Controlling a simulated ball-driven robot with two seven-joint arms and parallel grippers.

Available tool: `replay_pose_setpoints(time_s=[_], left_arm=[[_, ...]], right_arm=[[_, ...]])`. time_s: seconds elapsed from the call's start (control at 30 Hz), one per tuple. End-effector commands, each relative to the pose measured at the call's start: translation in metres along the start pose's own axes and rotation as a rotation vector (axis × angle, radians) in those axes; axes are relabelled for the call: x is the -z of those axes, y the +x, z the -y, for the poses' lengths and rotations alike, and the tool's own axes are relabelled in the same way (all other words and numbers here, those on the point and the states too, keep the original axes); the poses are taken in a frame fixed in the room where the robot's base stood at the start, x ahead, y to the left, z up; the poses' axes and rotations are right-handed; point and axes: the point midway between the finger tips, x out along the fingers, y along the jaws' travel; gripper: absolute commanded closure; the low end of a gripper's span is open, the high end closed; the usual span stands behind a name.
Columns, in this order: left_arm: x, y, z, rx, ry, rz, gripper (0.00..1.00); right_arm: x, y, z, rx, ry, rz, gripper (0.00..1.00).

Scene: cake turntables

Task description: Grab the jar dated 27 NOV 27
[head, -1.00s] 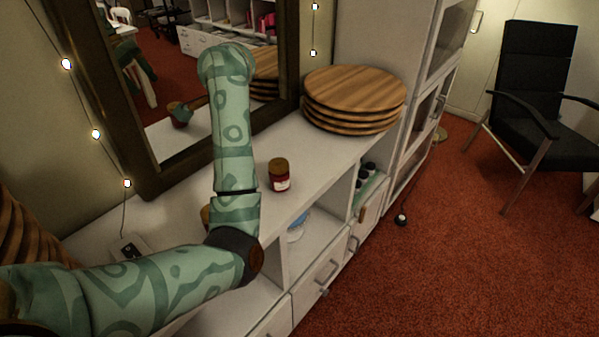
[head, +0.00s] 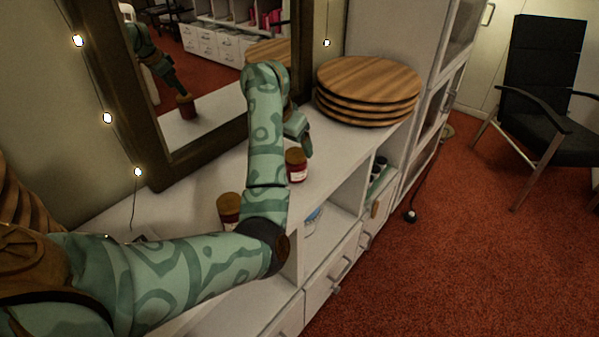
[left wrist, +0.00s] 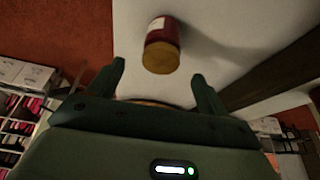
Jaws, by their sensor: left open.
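Two red jars with brown lids and pale labels stand on the white cabinet top. The right jar (head: 296,168) is close to my left gripper (head: 304,140), which hangs just above and beside it. The left jar (head: 229,211) is partly hidden behind my left arm. No date can be read on either label. In the left wrist view my gripper (left wrist: 159,72) is open, with nothing held between the fingers. A jar (left wrist: 162,45) lies ahead of the fingertips there, apart from them. I cannot tell from that view which jar it is. My right gripper is not in view.
A stack of round wooden turntables (head: 368,88) stands at the back right of the white cabinet top (head: 333,150). A framed mirror (head: 205,125) leans behind the jars and reflects my arm. Open shelves and drawers are below. A black chair (head: 545,105) stands to the right.

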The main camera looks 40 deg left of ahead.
Motion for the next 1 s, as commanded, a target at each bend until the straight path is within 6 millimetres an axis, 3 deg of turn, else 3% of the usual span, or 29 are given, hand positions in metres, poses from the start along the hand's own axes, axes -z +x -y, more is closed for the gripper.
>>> replay_pose_setpoints(time_s=[0.03,0.3,0.53,0.87,1.0], left_arm=[[-0.003,0.017,0.001,0.001,0.000,0.005,0.21],[0.000,0.039,0.001,0.002,0.001,0.000,0.21],[-0.003,0.079,0.002,0.002,0.002,0.004,0.21],[0.000,0.083,0.001,0.001,0.001,-0.004,0.21],[0.000,0.083,0.001,0.001,0.001,-0.003,0.58]], right_arm=[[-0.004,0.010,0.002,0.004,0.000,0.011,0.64],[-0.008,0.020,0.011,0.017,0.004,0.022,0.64],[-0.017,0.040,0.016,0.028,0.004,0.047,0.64],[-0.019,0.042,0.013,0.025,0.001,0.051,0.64],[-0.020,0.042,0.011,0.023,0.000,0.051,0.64]])
